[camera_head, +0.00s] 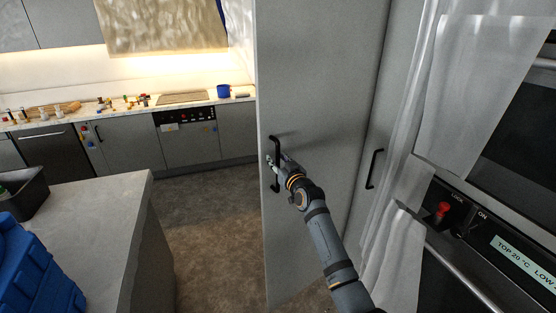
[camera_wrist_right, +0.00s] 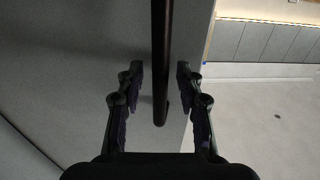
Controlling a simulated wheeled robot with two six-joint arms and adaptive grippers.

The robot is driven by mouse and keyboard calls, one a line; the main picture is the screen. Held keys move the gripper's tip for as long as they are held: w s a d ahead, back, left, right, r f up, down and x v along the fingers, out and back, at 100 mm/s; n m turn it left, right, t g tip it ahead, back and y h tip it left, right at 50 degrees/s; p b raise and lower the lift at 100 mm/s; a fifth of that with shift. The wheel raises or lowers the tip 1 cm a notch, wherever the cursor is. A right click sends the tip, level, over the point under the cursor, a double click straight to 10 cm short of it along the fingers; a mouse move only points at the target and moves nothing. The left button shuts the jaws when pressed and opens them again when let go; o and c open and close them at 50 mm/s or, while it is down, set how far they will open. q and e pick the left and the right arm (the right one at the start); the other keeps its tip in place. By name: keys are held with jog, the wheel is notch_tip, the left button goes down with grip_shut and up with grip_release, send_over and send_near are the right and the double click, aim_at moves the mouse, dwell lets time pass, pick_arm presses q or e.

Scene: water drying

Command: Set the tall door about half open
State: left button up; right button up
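The tall door (camera_head: 318,90) is a plain grey panel that fills the middle of the head view. It stands swung out at an angle, with floor showing below its lower edge. Its dark bar handle (camera_head: 276,150) is upright near the door's left edge. My right gripper (camera_head: 273,166) is at this handle. In the right wrist view the handle (camera_wrist_right: 162,60) runs between the two fingers of the gripper (camera_wrist_right: 160,85), with a gap on each side. The fingers are open around the bar. My left gripper is not in view.
Another tall grey panel with a dark handle (camera_head: 374,168) is on the right, beside white cloths (camera_head: 480,95) and ovens. A grey island (camera_head: 105,220) with a blue crate (camera_head: 35,275) is at left. Open floor (camera_head: 205,235) lies between island and door.

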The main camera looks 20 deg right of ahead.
jog(key=shift+c, duration=0.4)
grip_shut()
jog(key=shift+w+f, duration=0.1)
